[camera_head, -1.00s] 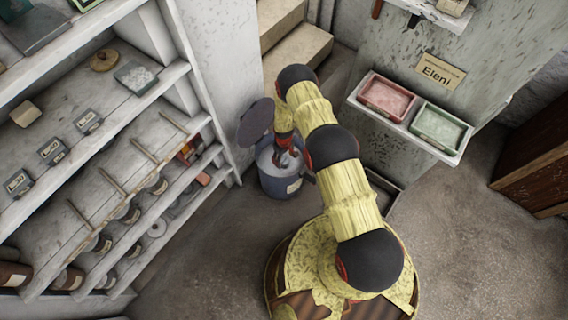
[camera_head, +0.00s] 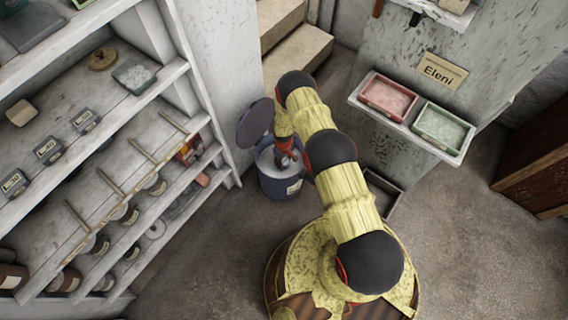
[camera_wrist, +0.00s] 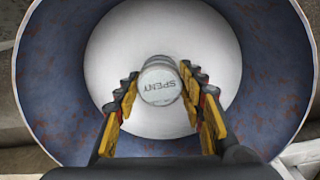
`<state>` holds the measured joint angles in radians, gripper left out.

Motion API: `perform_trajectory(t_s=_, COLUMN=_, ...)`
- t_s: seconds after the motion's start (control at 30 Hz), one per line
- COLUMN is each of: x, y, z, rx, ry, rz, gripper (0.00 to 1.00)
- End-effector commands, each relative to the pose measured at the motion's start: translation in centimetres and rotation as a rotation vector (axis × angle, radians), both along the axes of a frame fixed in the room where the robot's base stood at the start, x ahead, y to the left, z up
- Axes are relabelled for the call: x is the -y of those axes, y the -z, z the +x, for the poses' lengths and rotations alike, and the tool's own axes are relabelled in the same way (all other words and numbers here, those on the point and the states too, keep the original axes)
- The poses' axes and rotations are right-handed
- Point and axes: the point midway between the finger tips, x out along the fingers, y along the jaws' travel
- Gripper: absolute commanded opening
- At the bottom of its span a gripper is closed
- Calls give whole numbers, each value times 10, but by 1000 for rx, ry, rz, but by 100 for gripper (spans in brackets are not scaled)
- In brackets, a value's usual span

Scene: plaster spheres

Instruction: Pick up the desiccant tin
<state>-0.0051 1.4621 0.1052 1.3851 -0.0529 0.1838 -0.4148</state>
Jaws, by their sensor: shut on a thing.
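The desiccant tin (camera_wrist: 160,84) is a small round grey tin with a pale lid; its lettering looks like "SPENY" or "SPENT". In the wrist view it stands between the yellow-padded fingers of my gripper (camera_wrist: 160,92), which is shut on it. Tin and fingers are inside a blue drum with a white inside floor; the drum's rim and wall (camera_wrist: 52,75) ring them. In the head view my gripper (camera_head: 286,160) reaches down into the drum (camera_head: 277,185), and the tin is hard to make out there. I cannot tell whether the tin touches the drum's floor.
The drum's round dark lid (camera_head: 255,122) stands raised at its left. Shelves (camera_head: 150,95) with tins and jars run along the left. A ledge at right holds a red tray (camera_head: 388,97) and a green tray (camera_head: 440,127). The floor (camera_head: 215,245) in front is clear.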

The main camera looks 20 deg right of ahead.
Motion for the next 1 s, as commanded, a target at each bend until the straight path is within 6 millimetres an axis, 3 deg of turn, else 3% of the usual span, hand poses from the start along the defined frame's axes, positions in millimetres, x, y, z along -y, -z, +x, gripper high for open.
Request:
perform_trajectory(t_s=0.3, x=0, y=0, z=0, rx=0, ry=0, rz=0, gripper=12)
perform_trajectory(t_s=0.67, x=0, y=-6, z=0, rx=0, ry=0, rz=0, gripper=12)
perform_trajectory(t_s=0.87, x=0, y=-36, z=1, rx=1, ry=0, rz=0, gripper=12)
perform_trajectory(t_s=1.0, x=-5, y=-68, z=-26, rx=-3, ry=-2, rz=0, gripper=12)
